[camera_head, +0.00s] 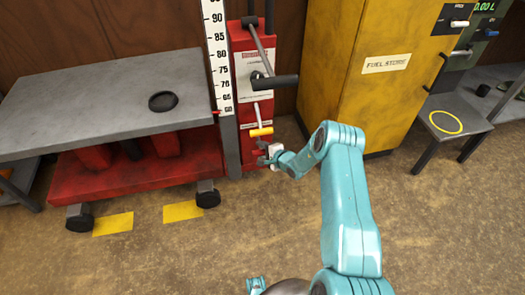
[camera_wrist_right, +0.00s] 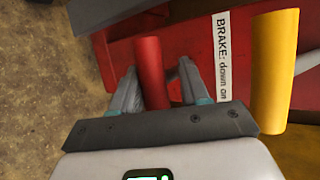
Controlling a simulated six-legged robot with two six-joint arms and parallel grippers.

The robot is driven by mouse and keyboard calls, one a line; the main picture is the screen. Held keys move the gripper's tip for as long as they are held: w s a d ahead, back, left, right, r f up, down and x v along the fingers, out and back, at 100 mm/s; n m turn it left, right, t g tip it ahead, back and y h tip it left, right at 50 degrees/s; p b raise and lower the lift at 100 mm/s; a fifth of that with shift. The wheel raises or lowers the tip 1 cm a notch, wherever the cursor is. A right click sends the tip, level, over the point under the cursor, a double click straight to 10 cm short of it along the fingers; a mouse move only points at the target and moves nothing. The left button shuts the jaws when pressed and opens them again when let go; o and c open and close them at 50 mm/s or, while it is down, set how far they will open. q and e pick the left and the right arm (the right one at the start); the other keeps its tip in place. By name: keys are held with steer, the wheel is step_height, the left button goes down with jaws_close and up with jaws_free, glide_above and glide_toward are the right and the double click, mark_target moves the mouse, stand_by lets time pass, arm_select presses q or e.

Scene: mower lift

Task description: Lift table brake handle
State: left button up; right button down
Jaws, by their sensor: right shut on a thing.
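The lift table (camera_head: 110,95) has a grey top over a red base on casters, at the left in the head view. A red post (camera_head: 249,60) stands at its right end with levers on its front. My right gripper (camera_head: 264,156) is low in front of this post. In the right wrist view its fingers (camera_wrist_right: 158,90) are shut on a red brake handle (camera_wrist_right: 151,65), a short round bar. A white label (camera_wrist_right: 221,60) reading "BRAKE: down on" lies right of it. A yellow handle (camera_wrist_right: 274,75) is farther right; it also shows in the head view (camera_head: 261,132).
A black-gripped lever (camera_head: 275,82) sticks out above the yellow handle. A white height scale (camera_head: 216,50) stands left of the post. A yellow fuel cabinet (camera_head: 345,100) stands close on the right. A black ring (camera_head: 163,101) lies on the tabletop. The front floor is mostly clear.

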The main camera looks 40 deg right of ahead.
steer(key=shift+w+d+r, duration=0.1)
steer(key=shift+w+r, duration=0.15)
steer(key=shift+r, duration=0.2)
steer(key=c, duration=0.5)
jaws_free()
steer(key=shift+r, duration=0.1)
steer(key=shift+s+f, duration=0.15)
steer(key=shift+f, duration=0.1)
steer(key=p+v, duration=0.5)
steer(key=v, duration=1.1)
steer(key=shift+s+r, duration=0.1)
steer(key=shift+s, duration=0.1)
